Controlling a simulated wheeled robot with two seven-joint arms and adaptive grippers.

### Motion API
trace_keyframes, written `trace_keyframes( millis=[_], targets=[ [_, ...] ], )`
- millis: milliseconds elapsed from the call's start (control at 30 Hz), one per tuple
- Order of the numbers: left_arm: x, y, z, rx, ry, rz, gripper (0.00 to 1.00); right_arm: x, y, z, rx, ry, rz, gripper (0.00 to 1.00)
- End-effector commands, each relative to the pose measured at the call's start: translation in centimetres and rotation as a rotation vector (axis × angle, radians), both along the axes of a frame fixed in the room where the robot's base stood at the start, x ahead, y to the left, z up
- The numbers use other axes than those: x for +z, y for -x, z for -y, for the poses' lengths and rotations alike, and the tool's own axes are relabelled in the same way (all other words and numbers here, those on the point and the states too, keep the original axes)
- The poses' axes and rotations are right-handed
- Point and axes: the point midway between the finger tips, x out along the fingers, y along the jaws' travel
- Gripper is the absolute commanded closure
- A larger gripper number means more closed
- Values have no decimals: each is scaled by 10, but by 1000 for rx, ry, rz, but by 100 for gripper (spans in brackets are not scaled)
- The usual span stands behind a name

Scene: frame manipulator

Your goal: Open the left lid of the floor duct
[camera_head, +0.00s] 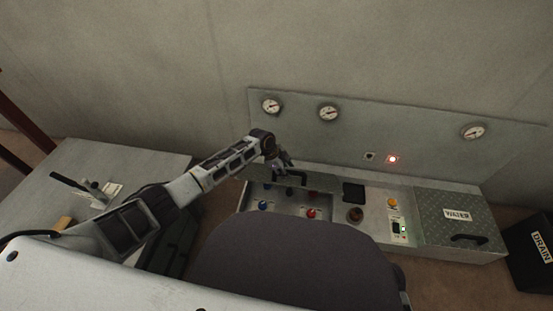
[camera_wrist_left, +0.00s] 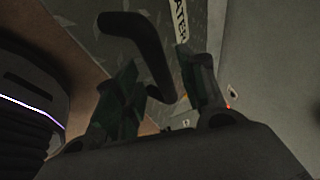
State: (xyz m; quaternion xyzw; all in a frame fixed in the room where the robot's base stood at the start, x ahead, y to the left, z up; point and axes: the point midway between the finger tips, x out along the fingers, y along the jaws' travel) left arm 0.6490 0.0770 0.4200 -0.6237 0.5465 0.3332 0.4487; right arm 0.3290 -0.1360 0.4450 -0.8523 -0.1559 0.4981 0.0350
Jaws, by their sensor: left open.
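The floor duct (camera_head: 370,197) is a low metal box against the wall. Its left lid (camera_head: 318,183) stands raised and tilted back, seen nearly edge-on, and its compartment is uncovered. The lid's black handle (camera_head: 290,177) is beside my left gripper (camera_head: 284,159). In the left wrist view, the open fingers of my left gripper (camera_wrist_left: 160,65) are parted, with the dark handle (camera_wrist_left: 138,42) running down between them. Whether they touch it I cannot tell. A partly visible label shows on the plate behind it. My right gripper is not in view.
Blue (camera_head: 263,205) and red (camera_head: 311,213) valve knobs sit in the open compartment. The right lid (camera_head: 460,222), marked WATER, is shut. A black DRAIN box (camera_head: 535,250) stands at right, a grey table (camera_head: 120,160) at left. Gauges (camera_head: 328,112) line the back panel.

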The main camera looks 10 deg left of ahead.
Motion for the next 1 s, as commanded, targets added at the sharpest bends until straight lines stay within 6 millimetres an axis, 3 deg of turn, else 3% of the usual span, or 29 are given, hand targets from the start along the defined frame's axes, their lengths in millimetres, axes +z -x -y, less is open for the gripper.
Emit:
trace_keyframes(
  millis=[1000],
  targets=[
    [87,17,-38,2,-3,1,59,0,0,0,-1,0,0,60]
  ],
)
